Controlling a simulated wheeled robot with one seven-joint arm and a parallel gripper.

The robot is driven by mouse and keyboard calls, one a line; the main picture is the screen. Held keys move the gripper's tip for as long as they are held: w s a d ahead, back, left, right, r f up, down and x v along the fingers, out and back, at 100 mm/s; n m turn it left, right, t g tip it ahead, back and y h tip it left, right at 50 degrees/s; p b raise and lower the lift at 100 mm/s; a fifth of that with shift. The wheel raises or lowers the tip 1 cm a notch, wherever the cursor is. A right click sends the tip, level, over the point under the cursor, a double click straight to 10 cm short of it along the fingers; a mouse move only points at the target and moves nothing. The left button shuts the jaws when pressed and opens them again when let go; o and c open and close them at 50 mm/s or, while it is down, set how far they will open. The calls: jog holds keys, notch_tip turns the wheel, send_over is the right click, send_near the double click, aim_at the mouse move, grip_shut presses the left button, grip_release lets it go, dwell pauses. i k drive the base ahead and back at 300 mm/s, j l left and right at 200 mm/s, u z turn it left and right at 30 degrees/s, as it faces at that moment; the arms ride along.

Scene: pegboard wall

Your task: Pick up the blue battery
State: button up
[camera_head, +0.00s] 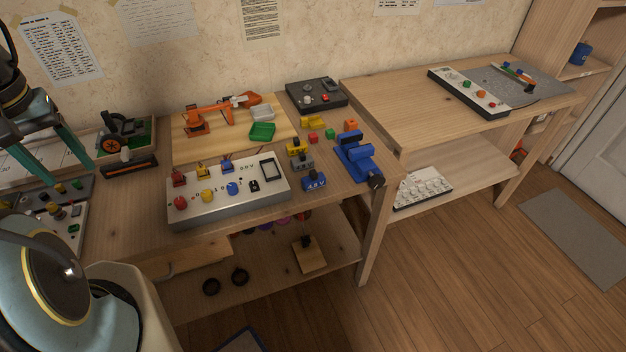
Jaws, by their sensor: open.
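The blue battery (314,181) is a small blue block with pale lettering on its front. It sits on the wooden workbench near the front edge, just right of a white control panel. A grey block (302,162) and a yellow block (297,147) of similar shape stand in a row behind it. My gripper (53,166) is at the far left, with teal fingers spread and nothing visible between them. It is well to the left of the blue battery, with the control panel between them.
The white control panel (232,206) has coloured knobs and switches. A blue vise (357,158) stands right of the battery. Behind are small coloured cubes, a green tray (262,131), an orange toy arm (215,113) and a dark box (317,95). A second table (400,95) adjoins at right.

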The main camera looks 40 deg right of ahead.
aim_at(315, 180)
jog(key=k+l+u, duration=0.1)
jog(key=l, duration=0.3)
jog(key=k+l, duration=0.25)
jog(key=k+l+u, duration=0.15)
jog(key=l, duration=0.35)
